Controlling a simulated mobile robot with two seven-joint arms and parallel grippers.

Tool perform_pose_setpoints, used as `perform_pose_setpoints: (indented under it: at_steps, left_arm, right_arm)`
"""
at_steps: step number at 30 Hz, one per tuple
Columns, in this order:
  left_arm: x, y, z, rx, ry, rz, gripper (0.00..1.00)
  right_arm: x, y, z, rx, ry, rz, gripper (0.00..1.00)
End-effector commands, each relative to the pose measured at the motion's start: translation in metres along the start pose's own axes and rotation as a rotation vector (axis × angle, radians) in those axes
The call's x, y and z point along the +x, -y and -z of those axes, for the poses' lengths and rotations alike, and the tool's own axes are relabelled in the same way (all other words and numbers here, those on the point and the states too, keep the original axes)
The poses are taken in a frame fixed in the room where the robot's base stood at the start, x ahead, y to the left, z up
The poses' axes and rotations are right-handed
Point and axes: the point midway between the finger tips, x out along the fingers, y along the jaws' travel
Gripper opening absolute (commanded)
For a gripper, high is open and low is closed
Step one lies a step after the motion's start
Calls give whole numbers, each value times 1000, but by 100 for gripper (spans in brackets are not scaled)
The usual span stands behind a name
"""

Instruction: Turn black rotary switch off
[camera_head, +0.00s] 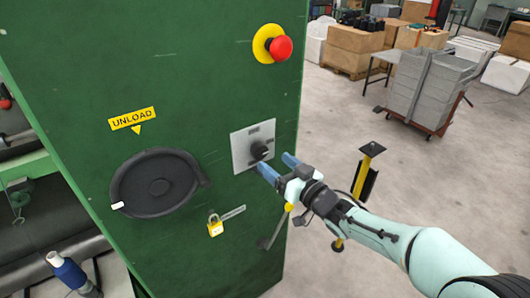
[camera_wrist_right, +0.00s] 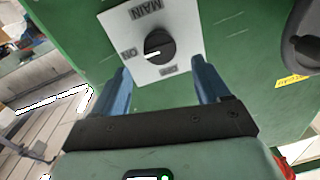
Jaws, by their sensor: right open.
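The black rotary switch (camera_head: 260,150) sits on a light grey plate (camera_head: 241,151) on the green cabinet front. In the right wrist view the switch knob (camera_wrist_right: 159,46) carries a white mark that points to the "ON" label (camera_wrist_right: 129,53); the plate also has a "MAIN" label (camera_wrist_right: 146,9) and another label that looks like "OFF" (camera_wrist_right: 168,70). My right gripper (camera_head: 278,166) is open, with its blue fingers near the plate, one to each side of the knob in the wrist view and apart from it. My left gripper does not show.
A red emergency button (camera_head: 281,48) on a yellow ring sticks out above the plate. A black-and-yellow post (camera_head: 362,178) stands at the right. Open floor lies beyond.

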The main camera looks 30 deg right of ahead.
Motion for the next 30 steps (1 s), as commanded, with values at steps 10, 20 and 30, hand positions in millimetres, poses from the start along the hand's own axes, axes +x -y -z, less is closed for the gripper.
perform_pose_setpoints:
  at_steps: [10,20,30]
  left_arm:
    - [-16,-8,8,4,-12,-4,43]
    - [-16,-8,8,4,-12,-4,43]
    - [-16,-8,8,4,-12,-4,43]
  right_arm:
    - [52,0,1,1,0,0,75]
    - [58,0,0,0,1,-1,75]
    - [57,0,0,0,0,-1,20]
